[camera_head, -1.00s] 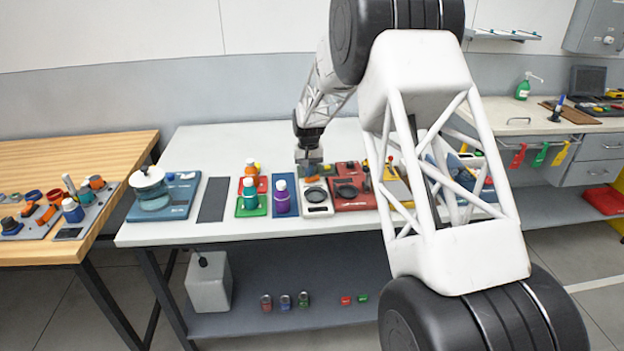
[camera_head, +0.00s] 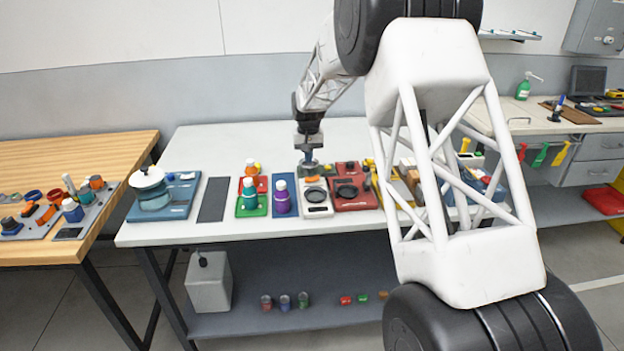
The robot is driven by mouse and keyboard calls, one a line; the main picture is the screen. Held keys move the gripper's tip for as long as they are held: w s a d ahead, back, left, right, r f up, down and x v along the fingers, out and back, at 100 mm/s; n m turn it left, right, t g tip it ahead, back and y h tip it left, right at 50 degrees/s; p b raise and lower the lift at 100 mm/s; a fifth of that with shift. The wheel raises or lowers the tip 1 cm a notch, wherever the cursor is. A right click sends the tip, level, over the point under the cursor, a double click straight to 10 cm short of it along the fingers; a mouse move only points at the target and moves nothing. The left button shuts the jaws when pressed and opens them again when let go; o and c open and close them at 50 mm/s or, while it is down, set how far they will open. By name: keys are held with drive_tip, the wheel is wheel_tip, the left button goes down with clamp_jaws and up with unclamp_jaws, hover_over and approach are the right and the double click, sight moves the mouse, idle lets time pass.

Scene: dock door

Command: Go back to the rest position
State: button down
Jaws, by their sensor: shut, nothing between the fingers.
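My gripper (camera_head: 309,164) is at the end of my white lattice arm, over the back part of the white table (camera_head: 240,152). It is shut and holds nothing that I can see. It is just behind and above a white device with a dark round top (camera_head: 315,194). Its fingertips are small in this view, and I cannot tell how far above the table they are. My arm's large white link hides part of the table's right side.
Left of my gripper are purple (camera_head: 282,199) and teal (camera_head: 250,196) bottles, a dark mat (camera_head: 213,199) and a blue device with a white lid (camera_head: 150,190). A red device (camera_head: 352,194) is to the right. The table's back strip is clear.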

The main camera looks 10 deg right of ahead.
drive_tip(key=shift+r, duration=0.1)
idle(0.3)
drive_tip(key=s+d+r, duration=0.2)
drive_tip(key=s+r, duration=0.4)
drive_tip(key=s, duration=0.3)
drive_tip(key=s+d+r+t, duration=0.15)
drive_tip(key=s+r, duration=0.35)
drive_tip(key=s, duration=0.5)
drive_tip(key=s+d+r, duration=0.2)
drive_tip(key=s+r, duration=0.4)
drive_tip(key=s, duration=0.3)
drive_tip(key=s+d+f, duration=0.1)
drive_tip(key=s, duration=1.5)
drive_tip(key=s+d+f+t, duration=0.1)
drive_tip(key=s+d, duration=0.1)
drive_tip(key=s, duration=1.5)
drive_tip(key=shift+f, duration=0.1)
